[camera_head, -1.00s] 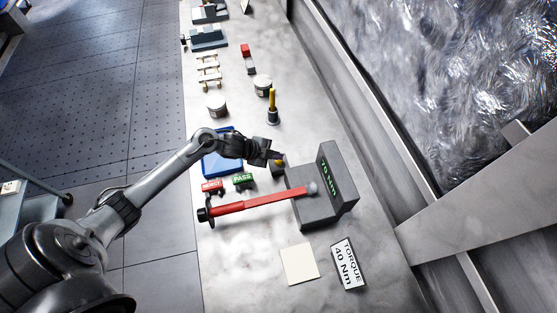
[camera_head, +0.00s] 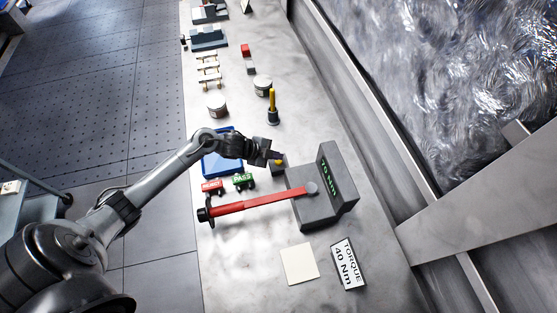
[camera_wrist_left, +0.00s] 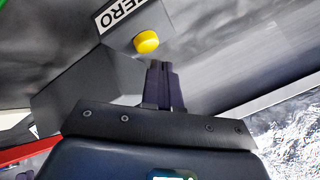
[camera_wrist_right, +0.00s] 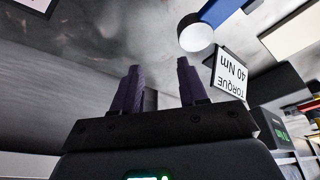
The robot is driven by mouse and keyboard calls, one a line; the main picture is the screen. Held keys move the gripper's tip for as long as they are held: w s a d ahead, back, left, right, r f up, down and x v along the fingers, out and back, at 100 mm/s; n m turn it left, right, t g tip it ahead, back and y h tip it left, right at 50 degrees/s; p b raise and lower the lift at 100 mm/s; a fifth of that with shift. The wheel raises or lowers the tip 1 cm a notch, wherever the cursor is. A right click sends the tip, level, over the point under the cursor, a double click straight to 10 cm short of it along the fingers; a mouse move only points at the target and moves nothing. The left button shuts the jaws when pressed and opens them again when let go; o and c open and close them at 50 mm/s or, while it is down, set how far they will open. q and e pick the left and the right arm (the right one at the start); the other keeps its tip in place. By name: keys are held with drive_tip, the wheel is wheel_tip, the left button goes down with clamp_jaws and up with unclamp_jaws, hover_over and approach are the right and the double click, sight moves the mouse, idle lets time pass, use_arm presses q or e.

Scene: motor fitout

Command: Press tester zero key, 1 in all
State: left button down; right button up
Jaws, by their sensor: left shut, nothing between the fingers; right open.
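The torque tester (camera_head: 318,208) is a grey block with an upright green display (camera_head: 325,176), its digits hard to read. Its yellow zero key (camera_head: 279,161) is on a small grey box at the tester's left. In the left wrist view the yellow key (camera_wrist_left: 146,41) sits beside a white ZERO label (camera_wrist_left: 118,17). My left gripper (camera_head: 276,156) is shut and empty right at the key. In its wrist view the fingertips (camera_wrist_left: 160,65) lie just below the key with a small gap in the picture; contact is not visible. My right gripper (camera_wrist_right: 158,70) is open and empty, seen only in its wrist view.
A red torque wrench (camera_head: 255,202) lies across the tester. A TORQUE 40 Nm sign (camera_head: 347,264) and a blank pale plate (camera_head: 299,264) are in front.

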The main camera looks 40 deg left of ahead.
use_arm(q)
drive_tip(key=shift+f, duration=0.15)
drive_tip(key=shift+f, duration=0.3)
drive_tip(key=shift+f+b, duration=0.25)
drive_tip(key=shift+b, duration=0.05)
idle(0.6)
drive_tip(key=shift+f, duration=0.25)
idle(0.6)
drive_tip(key=shift+r+p, duration=0.7)
drive_tip(key=shift+r, duration=0.2)
